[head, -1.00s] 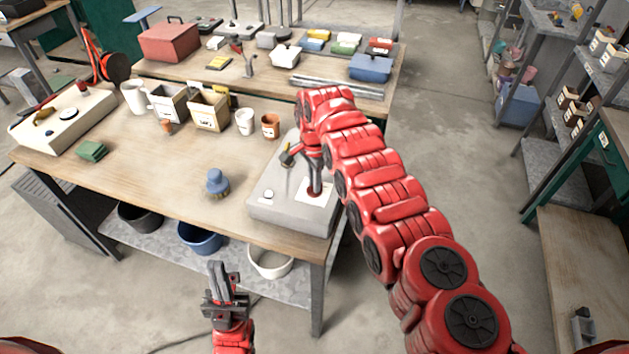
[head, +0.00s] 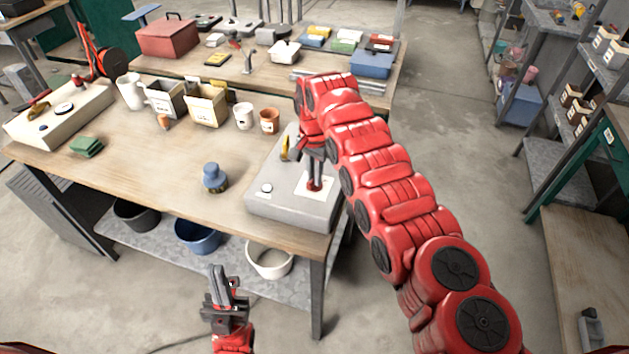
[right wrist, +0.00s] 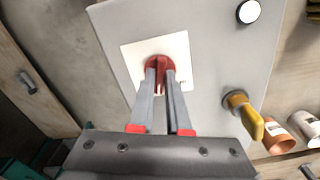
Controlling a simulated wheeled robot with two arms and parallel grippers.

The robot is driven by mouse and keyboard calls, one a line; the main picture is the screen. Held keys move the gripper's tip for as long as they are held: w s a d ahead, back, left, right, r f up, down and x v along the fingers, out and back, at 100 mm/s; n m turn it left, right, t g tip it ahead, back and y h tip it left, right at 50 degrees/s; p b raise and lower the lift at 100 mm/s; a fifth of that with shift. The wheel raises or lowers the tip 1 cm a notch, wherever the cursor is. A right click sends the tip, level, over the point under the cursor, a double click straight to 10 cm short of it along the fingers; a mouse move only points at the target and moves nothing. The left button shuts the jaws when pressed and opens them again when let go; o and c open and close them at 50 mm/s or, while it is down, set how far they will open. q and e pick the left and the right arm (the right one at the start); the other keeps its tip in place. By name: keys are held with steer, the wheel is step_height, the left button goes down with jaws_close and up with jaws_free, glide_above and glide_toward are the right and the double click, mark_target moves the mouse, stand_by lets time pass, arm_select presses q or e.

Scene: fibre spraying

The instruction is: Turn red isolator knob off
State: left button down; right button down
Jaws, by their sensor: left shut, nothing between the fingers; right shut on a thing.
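The red isolator knob (right wrist: 158,66) sits on a white square plate (right wrist: 182,48) on a grey box (head: 272,207). In the right wrist view my right gripper (right wrist: 161,80) is shut on the red knob, with one finger on each side of it. In the head view the right gripper (head: 314,182) points down at the plate, and the knob is mostly hidden by the fingers. My left gripper (head: 218,275) is shut and empty, in front of the bench and apart from everything.
The grey box also carries a yellow handle (right wrist: 246,117) and a white round button (right wrist: 249,11). A blue knobbed object (head: 214,178) stands left of the box on the bench (head: 150,180). White cups (head: 243,116) and open boxes stand behind.

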steer(key=n+b, duration=0.2)
steer(key=n, duration=0.1)
steer(key=shift+f+b, duration=0.2)
steer(key=shift+b, duration=0.1)
steer(key=shift+r+n+b, duration=0.1)
steer(key=shift+n+b, duration=0.35)
steer(key=shift+n, duration=0.35)
steer(key=n, duration=0.2)
steer(key=shift+r+n+b, duration=0.1)
steer(key=shift+n+b, duration=0.2)
steer(key=shift+n, duration=0.1)
steer(key=n, duration=0.4)
steer(key=c, duration=0.9)
jaws_free()
steer(key=shift+r, duration=0.1)
